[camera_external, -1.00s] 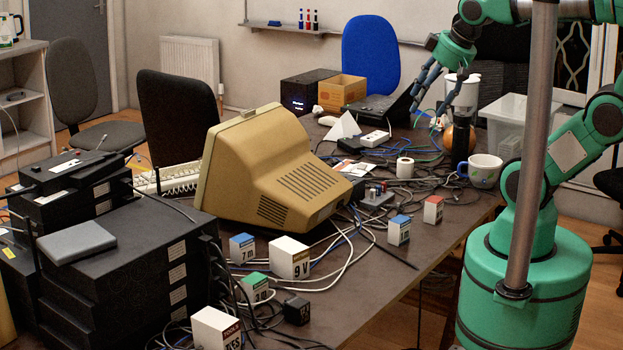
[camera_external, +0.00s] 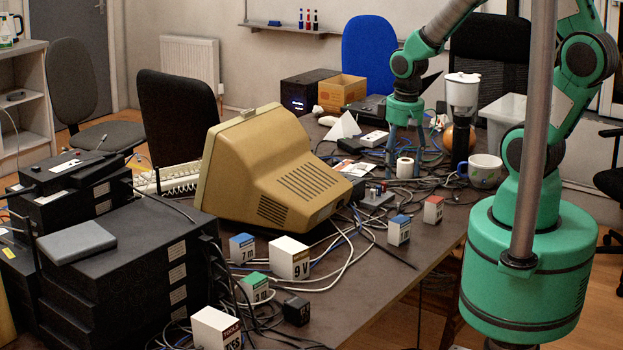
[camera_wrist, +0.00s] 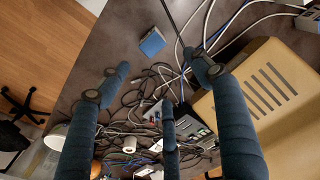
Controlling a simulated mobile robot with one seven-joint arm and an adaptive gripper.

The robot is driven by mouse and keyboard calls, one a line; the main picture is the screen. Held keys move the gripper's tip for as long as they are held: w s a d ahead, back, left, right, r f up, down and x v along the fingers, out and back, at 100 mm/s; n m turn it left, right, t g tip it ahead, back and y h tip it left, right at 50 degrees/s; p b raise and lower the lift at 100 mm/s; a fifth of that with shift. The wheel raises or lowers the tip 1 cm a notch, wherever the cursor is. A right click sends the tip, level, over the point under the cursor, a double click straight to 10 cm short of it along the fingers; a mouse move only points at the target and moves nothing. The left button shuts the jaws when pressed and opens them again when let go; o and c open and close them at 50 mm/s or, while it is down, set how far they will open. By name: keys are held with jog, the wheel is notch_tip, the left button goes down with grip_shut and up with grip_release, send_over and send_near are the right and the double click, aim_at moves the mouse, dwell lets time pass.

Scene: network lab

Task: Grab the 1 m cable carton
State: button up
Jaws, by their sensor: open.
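My gripper (camera_external: 405,165) is open and empty, fingers pointing down over the far part of the table. Its spread fingers (camera_wrist: 160,82) also show in the wrist view. Two small blue-topped cartons stand on the table: one (camera_external: 398,230) near the right edge, one (camera_external: 241,248) in front of the beige monitor. The left one's label looks like "7 m" or "1 m"; the right one's is too small to read surely, so I cannot tell which is the 1 m carton. In the wrist view one blue-topped carton (camera_wrist: 152,42) lies beyond the fingertips, untouched.
A red-topped carton (camera_external: 433,209), a 9 V carton (camera_external: 289,258) and a green-topped carton (camera_external: 254,288) stand nearby. The beige monitor (camera_external: 270,175) is a large obstacle. Loose cables, a paper roll (camera_external: 404,168) and a mug (camera_external: 481,170) crowd the far right.

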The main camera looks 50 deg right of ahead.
send_over(400, 219)
notch_tip(400, 219, down, 4)
jog(key=f, duration=0.1)
jog(key=shift+s+a+r+g+p, duration=0.1)
jog(key=shift+r+g+p, duration=0.1)
jog(key=shift+g+p, duration=0.15)
jog(key=shift+f+b, duration=1.1)
jog(key=shift+f, duration=3.15)
jog(key=shift+f+b, duration=1)
jog(key=shift+f, duration=1.6)
jog(key=shift+c, duration=0.2)
